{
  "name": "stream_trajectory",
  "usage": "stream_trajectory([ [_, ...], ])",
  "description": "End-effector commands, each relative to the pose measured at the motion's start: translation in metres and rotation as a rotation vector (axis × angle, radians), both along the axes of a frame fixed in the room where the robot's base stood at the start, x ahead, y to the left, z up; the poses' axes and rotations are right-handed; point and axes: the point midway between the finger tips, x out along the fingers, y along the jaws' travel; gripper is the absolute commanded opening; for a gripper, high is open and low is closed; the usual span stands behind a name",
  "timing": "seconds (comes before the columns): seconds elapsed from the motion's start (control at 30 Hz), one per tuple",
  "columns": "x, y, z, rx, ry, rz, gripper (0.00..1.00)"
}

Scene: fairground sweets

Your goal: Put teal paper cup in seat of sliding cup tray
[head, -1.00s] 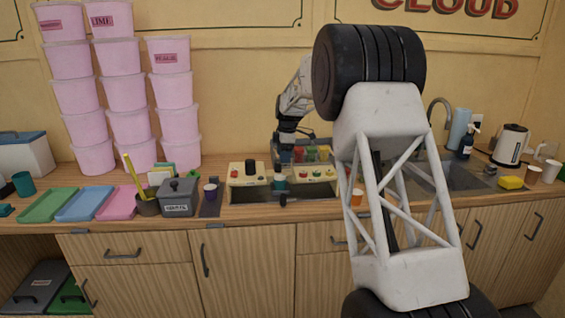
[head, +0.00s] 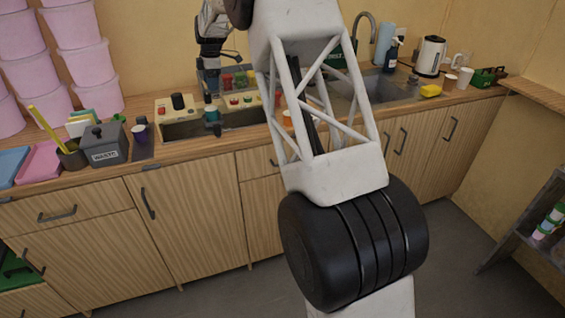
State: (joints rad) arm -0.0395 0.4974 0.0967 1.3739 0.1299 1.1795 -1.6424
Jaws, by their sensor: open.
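My gripper (head: 209,84) is at the back of the counter, above the cream machine, pointing down. It is small and dark here; its jaws are open. A small teal cup (head: 211,113) stands just below it, in the gap between the machine's two cream panels. I cannot tell whether the fingers touch it or surround it. A dark knob or handle (head: 216,130) shows in front of the cup.
The cream machine (head: 176,106) has buttons and coloured jars behind it. A grey lidded box (head: 104,150) and a pen pot (head: 72,156) stand left. The sink (head: 392,88), kettle (head: 431,55) and yellow sponge (head: 431,91) are right. My arm hides part of the counter.

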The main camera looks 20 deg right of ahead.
Motion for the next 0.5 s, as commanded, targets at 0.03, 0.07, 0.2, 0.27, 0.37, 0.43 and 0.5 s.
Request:
stream_trajectory([
  [0.03, -0.003, -0.001, 0.004, -0.001, -0.001, -0.006, 0.66],
  [0.07, -0.005, -0.001, 0.006, -0.001, -0.002, -0.013, 0.66],
  [0.2, -0.022, -0.004, 0.018, -0.005, -0.003, -0.058, 0.66],
  [0.27, -0.032, -0.005, 0.025, -0.007, -0.005, -0.085, 0.66],
  [0.37, -0.053, -0.008, 0.038, -0.011, -0.007, -0.141, 0.66],
  [0.43, -0.071, -0.011, 0.048, -0.013, -0.009, -0.186, 0.66],
  [0.5, -0.088, -0.013, 0.058, -0.015, -0.010, -0.232, 0.66],
])
